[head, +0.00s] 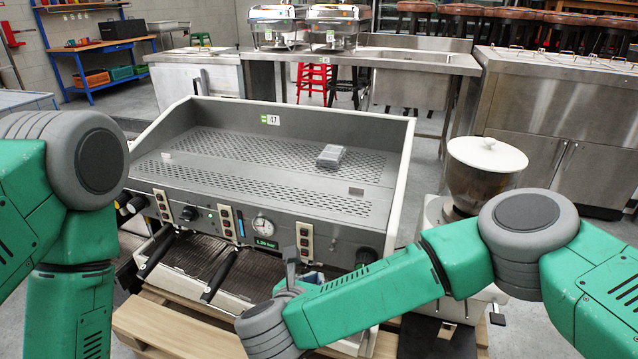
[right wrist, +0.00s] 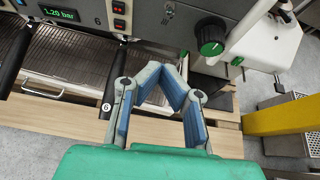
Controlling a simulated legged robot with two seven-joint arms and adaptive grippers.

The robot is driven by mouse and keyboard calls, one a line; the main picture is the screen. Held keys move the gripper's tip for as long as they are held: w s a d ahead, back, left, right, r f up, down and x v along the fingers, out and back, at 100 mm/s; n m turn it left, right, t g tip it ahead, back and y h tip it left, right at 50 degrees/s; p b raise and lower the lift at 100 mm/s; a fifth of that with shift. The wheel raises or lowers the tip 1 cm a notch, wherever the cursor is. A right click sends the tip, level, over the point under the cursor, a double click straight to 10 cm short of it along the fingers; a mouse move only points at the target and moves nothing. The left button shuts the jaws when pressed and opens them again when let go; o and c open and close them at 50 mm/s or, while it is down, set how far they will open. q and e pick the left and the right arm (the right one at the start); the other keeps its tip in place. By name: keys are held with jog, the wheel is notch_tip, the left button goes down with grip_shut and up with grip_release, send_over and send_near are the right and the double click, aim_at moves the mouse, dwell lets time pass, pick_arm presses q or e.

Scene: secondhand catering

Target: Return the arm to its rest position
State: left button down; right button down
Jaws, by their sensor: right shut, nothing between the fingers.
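My right arm reaches in from the right in the head view, bent at the elbow, with its forearm low in front of the espresso machine (head: 262,190). My right gripper (head: 291,262) is at the front of the machine near its lower right part. In the right wrist view the right gripper (right wrist: 167,84) has its blue-padded fingers shut with nothing between them. It is in front of the machine, above a wooden pallet (right wrist: 62,120). My left arm comes down at the left edge of the head view; its gripper is out of view.
Portafilter handles (head: 221,275) stick out from the machine's front. A grinder with a white-lidded hopper (head: 486,160) stands right of the machine, close behind my right arm. A small grey item (head: 331,155) lies on the machine's top. A yellow bar (right wrist: 280,117) shows in the right wrist view.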

jog(key=s+d+f+n+g+y, duration=0.3)
jog(key=s+f+n, duration=0.4)
jog(key=n, duration=0.6)
jog(key=s+d+f+n+g+y, duration=0.1)
jog(key=s+d+f+n+y, duration=0.2)
jog(key=s+d+f+n, duration=0.7)
jog(key=s+d+r+n+g+h+p, duration=0.1)
jog(key=s+d+n+g, duration=0.6)
jog(key=s+d+n, duration=0.8)
jog(key=shift+d+r+n+h, duration=0.7)
jog(key=shift+d+r+n, duration=0.2)
jog(key=shift+w, duration=0.15)
